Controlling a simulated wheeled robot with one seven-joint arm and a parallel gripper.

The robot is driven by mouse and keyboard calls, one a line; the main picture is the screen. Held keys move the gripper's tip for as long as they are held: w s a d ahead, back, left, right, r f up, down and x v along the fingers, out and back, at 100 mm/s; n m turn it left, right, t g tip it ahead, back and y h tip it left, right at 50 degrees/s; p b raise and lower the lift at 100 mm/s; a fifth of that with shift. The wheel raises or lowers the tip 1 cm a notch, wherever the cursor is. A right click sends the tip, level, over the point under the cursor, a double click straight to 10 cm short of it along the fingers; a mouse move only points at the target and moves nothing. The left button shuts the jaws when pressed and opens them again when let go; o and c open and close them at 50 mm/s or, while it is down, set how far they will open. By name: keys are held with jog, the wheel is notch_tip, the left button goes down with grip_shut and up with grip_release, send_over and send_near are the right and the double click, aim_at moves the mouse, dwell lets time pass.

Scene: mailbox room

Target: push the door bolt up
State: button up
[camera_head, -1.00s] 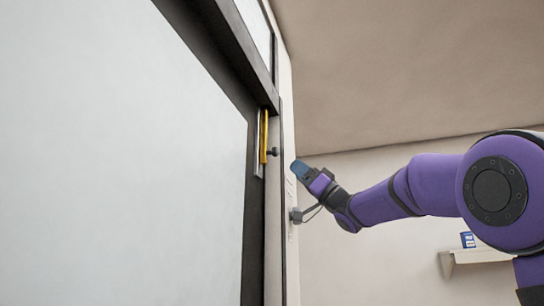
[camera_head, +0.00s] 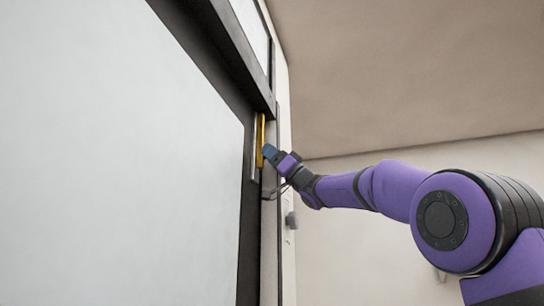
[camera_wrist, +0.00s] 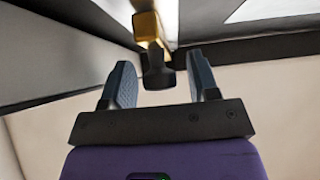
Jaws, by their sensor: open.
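The door bolt (camera_head: 261,135) is a yellow vertical bar on the door's dark frame, high up near the top corner. Its dark knob (camera_wrist: 157,72) shows in the wrist view, standing out from the yellow bolt (camera_wrist: 147,28). My gripper (camera_head: 267,152) is at the bolt in the head view and hides the knob there. In the wrist view my gripper (camera_wrist: 160,84) is open, with one finger on each side of the knob. A gap shows between the knob and each finger.
The large pale door panel (camera_head: 120,160) fills the left. A dark top rail (camera_head: 237,58) runs above the bolt. A grey door knob (camera_head: 291,220) sits lower on the right edge. The space to the right is bare wall (camera_head: 370,250).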

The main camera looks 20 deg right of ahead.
grip_shut()
jog(key=shift+r, duration=2.5)
jog(key=shift+s, duration=0.1)
grip_release()
jog(key=shift+f, duration=0.1)
jog(key=v, duration=1)
jog(key=shift+d+f, duration=0.2)
jog(key=shift+f, duration=0.05)
jog(key=shift+m+t+h, duration=0.3)
jog(key=shift+t, duration=0.1)
